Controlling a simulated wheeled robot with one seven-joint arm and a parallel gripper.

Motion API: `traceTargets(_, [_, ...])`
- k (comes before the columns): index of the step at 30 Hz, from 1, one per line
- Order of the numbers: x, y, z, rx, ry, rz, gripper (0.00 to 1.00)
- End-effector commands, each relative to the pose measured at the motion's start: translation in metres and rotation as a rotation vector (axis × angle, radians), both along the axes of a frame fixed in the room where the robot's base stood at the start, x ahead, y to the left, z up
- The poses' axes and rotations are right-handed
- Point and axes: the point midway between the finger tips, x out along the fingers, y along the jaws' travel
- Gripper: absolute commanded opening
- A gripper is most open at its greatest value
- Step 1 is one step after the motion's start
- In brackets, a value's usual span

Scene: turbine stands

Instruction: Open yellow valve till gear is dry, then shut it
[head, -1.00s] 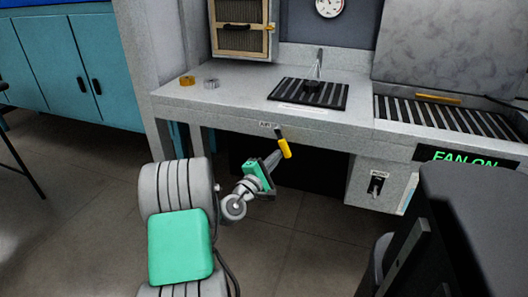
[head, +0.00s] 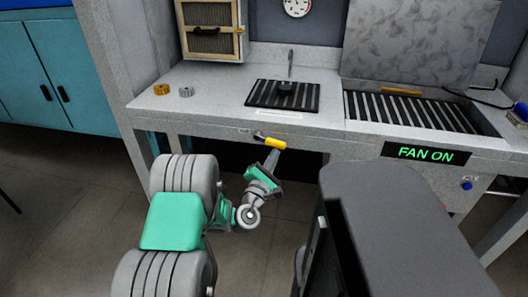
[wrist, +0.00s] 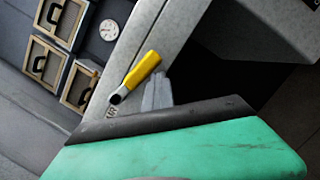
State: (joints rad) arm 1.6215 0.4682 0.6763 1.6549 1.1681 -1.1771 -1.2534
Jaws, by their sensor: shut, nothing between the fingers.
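The yellow valve handle (head: 275,143) is on the bench's front edge, by a small label. It runs nearly level to the right from its dark pivot, and it also shows in the wrist view (wrist: 141,69). My gripper (head: 273,158) is shut and empty, its tips just below the handle. In the wrist view the grey fingers (wrist: 157,92) are beside the handle; I cannot tell whether they touch it. A dark piece, seemingly the gear (head: 286,88), sits on the black grate (head: 258,98) under a thin nozzle (head: 290,65). Its wetness cannot be made out.
A yellow ring (head: 161,89) and a grey ring (head: 187,91) lie on the bench left. A slatted trough (head: 405,111) is at the right, above a lit "FAN ON" sign (head: 425,153). A round gauge (head: 297,6) hangs on the back wall.

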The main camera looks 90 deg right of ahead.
Motion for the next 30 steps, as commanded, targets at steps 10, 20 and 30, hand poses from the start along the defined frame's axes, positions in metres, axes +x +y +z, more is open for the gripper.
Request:
traceTargets(10, [-0.023,0.004,0.017,-0.001,0.000,-0.017,0.00])
traceTargets(20, [-0.025,0.005,0.019,-0.003,-0.001,-0.018,0.00])
traceTargets(30, [-0.025,0.004,0.020,-0.004,-0.001,-0.018,0.00])
